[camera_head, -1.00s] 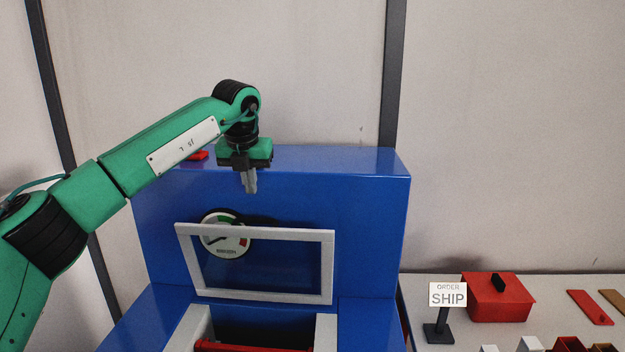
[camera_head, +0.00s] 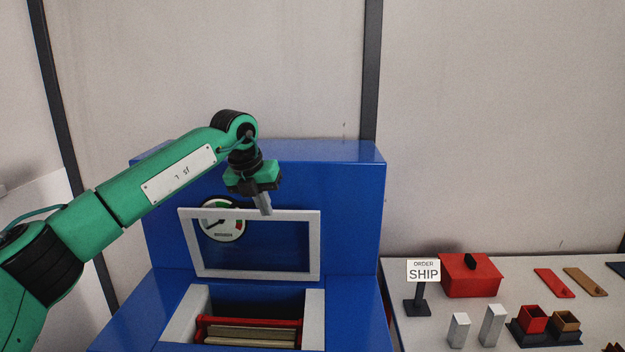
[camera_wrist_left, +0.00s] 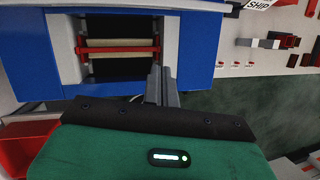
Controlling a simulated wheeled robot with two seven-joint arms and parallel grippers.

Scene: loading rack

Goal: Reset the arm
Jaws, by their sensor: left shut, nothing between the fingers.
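My left gripper (camera_head: 265,208) hangs from the green arm that comes in from the left. Its fingers point down in front of the blue machine (camera_head: 345,200), near the top bar of the raised white-framed window (camera_head: 300,272). The fingers are together with nothing between them. They also show shut in the left wrist view (camera_wrist_left: 161,75), just beside the machine's opening. My right gripper is not in view.
A red rack with tan boards (camera_head: 250,333) sits in the machine's opening. A dial gauge (camera_head: 222,222) is behind the window.

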